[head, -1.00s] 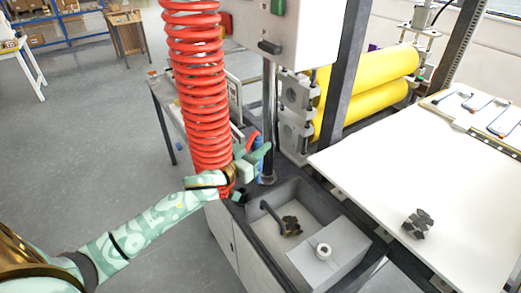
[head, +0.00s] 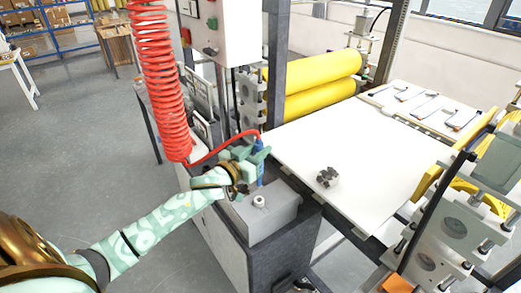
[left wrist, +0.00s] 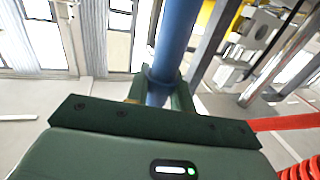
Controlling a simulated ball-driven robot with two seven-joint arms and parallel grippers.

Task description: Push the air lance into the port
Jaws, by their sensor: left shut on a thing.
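The blue air lance (head: 261,172) stands roughly upright in my left gripper (head: 254,163), whose jaws are shut on it. It also shows in the left wrist view (left wrist: 176,40), running up between the green fingers (left wrist: 160,90). The port looks like the pale round collar (head: 259,201) on top of the grey block (head: 272,220). The lance is above this collar in the head view, with its lower end apparently clear of it. The exact gap and alignment cannot be told. My right gripper is not in view.
A red coiled hose (head: 160,80) hangs at left, and its end runs to the lance. Yellow rollers (head: 315,85) stand behind. A white table (head: 350,140) with a dark clump (head: 327,177) lies right of the block. A control box (head: 225,30) hangs above.

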